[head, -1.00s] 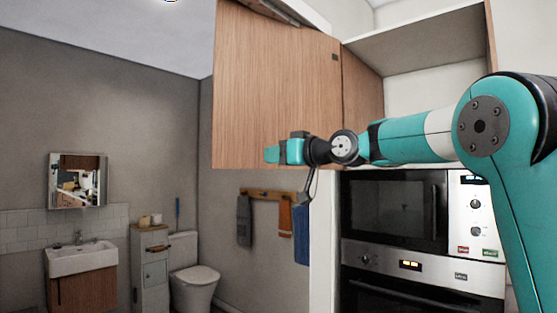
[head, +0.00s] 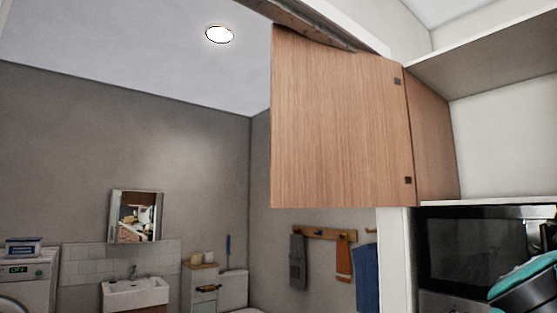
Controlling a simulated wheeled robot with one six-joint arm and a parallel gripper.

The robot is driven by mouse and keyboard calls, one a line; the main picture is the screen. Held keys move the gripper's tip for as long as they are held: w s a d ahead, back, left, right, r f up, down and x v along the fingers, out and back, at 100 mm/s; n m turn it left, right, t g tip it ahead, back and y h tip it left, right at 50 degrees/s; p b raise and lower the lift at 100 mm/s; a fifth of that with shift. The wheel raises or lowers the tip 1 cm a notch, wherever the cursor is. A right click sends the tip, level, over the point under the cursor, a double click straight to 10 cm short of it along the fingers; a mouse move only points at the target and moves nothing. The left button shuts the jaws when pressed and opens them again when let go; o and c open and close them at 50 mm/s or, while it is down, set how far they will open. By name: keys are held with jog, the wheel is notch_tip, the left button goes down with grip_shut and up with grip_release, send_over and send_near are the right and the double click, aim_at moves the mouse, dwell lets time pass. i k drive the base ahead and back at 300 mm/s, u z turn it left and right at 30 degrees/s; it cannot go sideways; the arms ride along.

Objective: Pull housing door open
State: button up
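The wooden housing door (head: 335,125) stands swung open in the head view, hinged along its right edge, with two dark hinges showing there. Its broad face is turned toward me and its free edge points left. The cabinet side panel (head: 432,140) is to the right of the door. Only a teal part of my arm shows at the lower right corner. My gripper is out of view, and nothing touches the visible part of the door.
A microwave (head: 475,248) sits in the unit below the open shelf (head: 500,198). Towels hang on a wooden rack (head: 322,233) below the door. A sink (head: 135,292), a mirror (head: 136,216) and a washing machine (head: 28,278) are farther off at left.

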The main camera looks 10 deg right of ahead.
aim_at(340, 135)
jog(key=u, duration=0.1)
jog(key=i, duration=0.9)
jog(key=u, duration=1)
jog(key=i, duration=0.8)
jog(key=u, duration=0.65)
